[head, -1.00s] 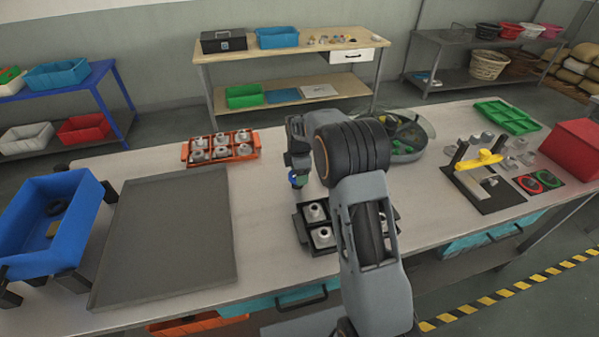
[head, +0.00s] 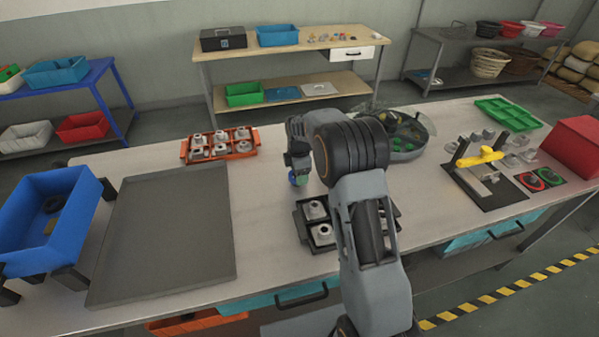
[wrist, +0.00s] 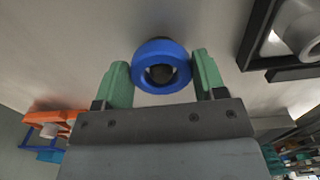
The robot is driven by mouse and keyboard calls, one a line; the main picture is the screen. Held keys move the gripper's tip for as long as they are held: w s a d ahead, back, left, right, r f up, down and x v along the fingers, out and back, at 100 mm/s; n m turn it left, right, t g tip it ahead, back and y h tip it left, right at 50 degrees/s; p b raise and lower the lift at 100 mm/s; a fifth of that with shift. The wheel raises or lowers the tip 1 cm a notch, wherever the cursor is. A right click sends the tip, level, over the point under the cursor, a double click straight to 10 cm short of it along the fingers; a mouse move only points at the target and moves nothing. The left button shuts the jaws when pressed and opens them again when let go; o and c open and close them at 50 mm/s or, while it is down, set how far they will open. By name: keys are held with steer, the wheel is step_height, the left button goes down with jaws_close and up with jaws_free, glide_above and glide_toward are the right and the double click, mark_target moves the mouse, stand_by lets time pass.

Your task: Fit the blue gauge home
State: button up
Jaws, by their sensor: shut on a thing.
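The blue gauge (wrist: 161,66) is a thick blue ring with a dark opening. In the wrist view it sits between the two green fingertips of my gripper (wrist: 163,75), which is shut on it. In the head view the blue gauge (head: 295,179) shows small at the tip of my gripper (head: 299,177), over the bare tabletop. It is behind and left of a black tray (head: 301,234) holding grey hollow parts (head: 317,210). My arm hides the right part of this tray. I cannot tell how high the gauge is above the table.
An orange tray (head: 184,152) of grey parts stands at the back left. A flat grey tray (head: 165,240) and a blue bin (head: 88,205) lie left. A round grey tank (head: 425,140) is behind my arm; a fixture with a yellow bar (head: 480,157) is right.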

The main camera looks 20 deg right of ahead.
steer(key=shift+f+b, duration=0.3)
steer(key=shift+f, duration=0.15)
stand_by(2.3)
steer(key=o, duration=1.1)
steer(key=shift+o, duration=0.2)
step_height(320, 180, up, 14)
steer(key=b, duration=0.1)
steer(key=shift+f, duration=0.1)
